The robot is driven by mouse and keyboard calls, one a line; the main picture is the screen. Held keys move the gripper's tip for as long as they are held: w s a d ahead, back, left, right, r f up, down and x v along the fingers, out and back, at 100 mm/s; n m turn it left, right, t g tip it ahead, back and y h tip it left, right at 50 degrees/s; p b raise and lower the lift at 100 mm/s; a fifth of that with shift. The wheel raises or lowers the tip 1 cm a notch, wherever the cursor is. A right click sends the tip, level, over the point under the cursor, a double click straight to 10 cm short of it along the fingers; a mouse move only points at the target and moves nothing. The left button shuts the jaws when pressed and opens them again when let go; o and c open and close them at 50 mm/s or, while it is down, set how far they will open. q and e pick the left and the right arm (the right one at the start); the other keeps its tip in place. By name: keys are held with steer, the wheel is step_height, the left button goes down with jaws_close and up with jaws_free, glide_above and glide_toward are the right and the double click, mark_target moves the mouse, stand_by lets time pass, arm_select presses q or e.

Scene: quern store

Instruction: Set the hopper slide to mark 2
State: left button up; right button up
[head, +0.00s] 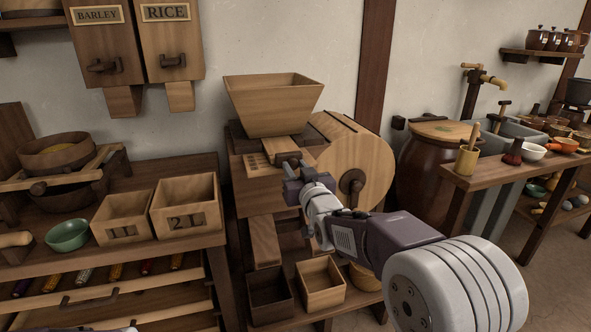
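The wooden hopper (272,108) is a wide, open-topped funnel on top of the mill at the centre. Below its front is the pale wooden slide (282,145), which sticks out toward me. Beside it on the left is a pale plate with dark marks (259,164), too small to read, so I cannot tell which mark the slide is at. My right gripper (291,166) is at the slide's front end. Its fingers are mostly hidden by its own body, so I cannot tell whether they grip the slide. My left gripper is not in view.
The mill's round wooden wheel (362,163) with a dark knob stands close to the right of my gripper. Two open boxes, one dark (270,296) and one pale (320,285), sit below. Boxes and a green bowl (68,235) are on the left bench.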

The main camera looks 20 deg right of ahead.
steer(key=o, duration=0.4)
steer(key=shift+o, duration=0.2)
steer(key=s+p, duration=0.1)
steer(key=s, duration=0.8)
steer(key=shift+d+p, duration=0.15)
steer(key=shift+p, duration=0.25)
